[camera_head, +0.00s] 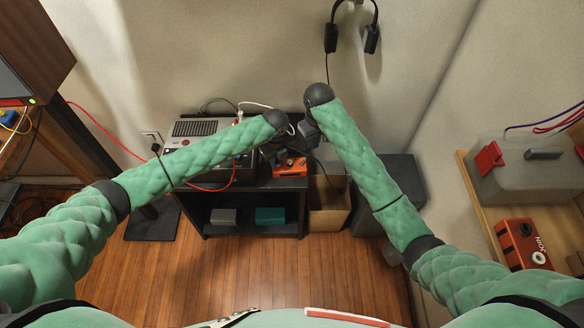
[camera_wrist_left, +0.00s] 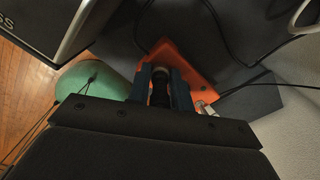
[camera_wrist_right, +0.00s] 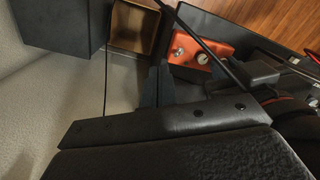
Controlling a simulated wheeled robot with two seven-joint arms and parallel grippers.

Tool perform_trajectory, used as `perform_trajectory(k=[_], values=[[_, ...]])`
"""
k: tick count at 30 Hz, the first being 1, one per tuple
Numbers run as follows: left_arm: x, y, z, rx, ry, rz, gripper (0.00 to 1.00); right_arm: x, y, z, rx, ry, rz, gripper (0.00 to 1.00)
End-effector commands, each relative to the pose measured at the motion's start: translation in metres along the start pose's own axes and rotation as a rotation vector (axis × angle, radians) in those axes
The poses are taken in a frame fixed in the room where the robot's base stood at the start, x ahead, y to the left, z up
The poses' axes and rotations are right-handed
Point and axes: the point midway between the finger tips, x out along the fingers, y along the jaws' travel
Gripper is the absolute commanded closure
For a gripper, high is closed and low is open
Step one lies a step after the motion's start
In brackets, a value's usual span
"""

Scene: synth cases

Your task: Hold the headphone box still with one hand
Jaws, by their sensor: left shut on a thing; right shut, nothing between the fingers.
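The headphone box is a small orange box (camera_head: 290,167) on the right end of the black stand's top. In the right wrist view the box (camera_wrist_right: 212,48) shows a silver fitting and a round knob. My left gripper (camera_head: 277,128) reaches it from above. In the left wrist view its fingers (camera_wrist_left: 160,80) are shut at the orange box (camera_wrist_left: 186,60); the exact contact is dark and partly hidden. My right gripper (camera_head: 309,132) is close beside the left one, shut and empty. In the right wrist view its fingertips (camera_wrist_right: 158,75) are beside the box, apart from it.
A grey device (camera_head: 200,130) stands left of the box on the black stand (camera_head: 205,193). An open cardboard bin (camera_head: 328,200) is to the right of the stand. Headphones (camera_head: 352,35) hang on the wall, their black cable running down near my grippers. Loose cables cross here.

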Motion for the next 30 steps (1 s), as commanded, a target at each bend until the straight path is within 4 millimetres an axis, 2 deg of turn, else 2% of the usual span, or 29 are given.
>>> perform_trajectory(k=[9, 15, 21, 30], values=[[0.000, 0.000, 0.000, 0.000, 0.000, 0.000, 1.00, 0.035, 0.000, 0.001, 0.000, -0.002, -0.002, 1.00], [0.000, 0.000, 0.000, 0.000, 0.000, 0.000, 1.00, 0.052, 0.000, 0.000, 0.000, -0.001, -0.001, 1.00], [0.000, 0.000, 0.000, 0.000, 0.000, 0.000, 1.00, 0.059, 0.000, 0.001, 0.000, -0.001, -0.001, 1.00], [0.000, 0.000, 0.000, 0.000, 0.000, 0.001, 1.00, 0.060, 0.000, 0.001, 0.000, 0.000, -0.001, 1.00]])
